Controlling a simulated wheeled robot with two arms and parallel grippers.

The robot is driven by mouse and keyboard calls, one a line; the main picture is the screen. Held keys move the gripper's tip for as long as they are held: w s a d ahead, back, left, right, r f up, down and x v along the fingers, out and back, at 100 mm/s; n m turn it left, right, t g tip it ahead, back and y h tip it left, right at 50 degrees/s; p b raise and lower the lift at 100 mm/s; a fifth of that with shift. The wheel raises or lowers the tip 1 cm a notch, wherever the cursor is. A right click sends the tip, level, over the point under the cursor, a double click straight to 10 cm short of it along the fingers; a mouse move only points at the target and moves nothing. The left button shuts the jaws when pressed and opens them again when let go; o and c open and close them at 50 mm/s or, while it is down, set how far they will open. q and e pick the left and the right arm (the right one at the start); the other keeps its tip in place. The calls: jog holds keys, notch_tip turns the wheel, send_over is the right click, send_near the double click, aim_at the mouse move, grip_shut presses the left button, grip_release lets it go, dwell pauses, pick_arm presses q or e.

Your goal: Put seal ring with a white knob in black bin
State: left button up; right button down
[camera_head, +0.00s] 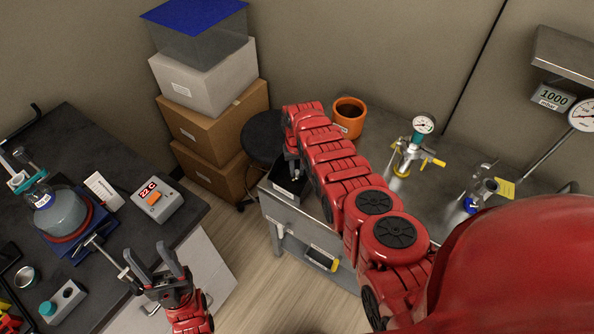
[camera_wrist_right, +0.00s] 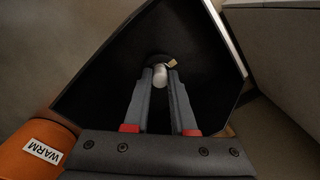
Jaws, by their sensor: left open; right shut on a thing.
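My right gripper (camera_head: 292,168) reaches down over the black bin (camera_head: 282,188) at the near left corner of the grey cart. In the right wrist view its fingers (camera_wrist_right: 160,74) are shut on the white knob (camera_wrist_right: 160,77) of a dark seal ring (camera_wrist_right: 157,59). The ring shows against the dark inside of the black bin (camera_wrist_right: 205,40); I cannot tell whether it touches the floor. In the head view the ring is hidden. My left gripper (camera_head: 152,258) is open and empty beside the dark bench at the left.
An orange pot (camera_head: 349,117) labelled WARM (camera_wrist_right: 38,150) stands beside the bin. A gauge fitting (camera_head: 411,155) and a metal valve part (camera_head: 478,190) stand farther right on the cart. Stacked boxes (camera_head: 210,125) and a black stool (camera_head: 262,135) stand behind. A flask (camera_head: 62,212) sits on the left bench.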

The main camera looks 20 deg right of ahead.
jog(key=shift+f+b, duration=0.2)
jog(key=shift+b, duration=0.1)
jog(key=c, duration=0.7)
grip_release()
jog(key=shift+r, duration=0.1)
jog(key=shift+c, duration=0.2)
jog(key=shift+r, duration=0.15)
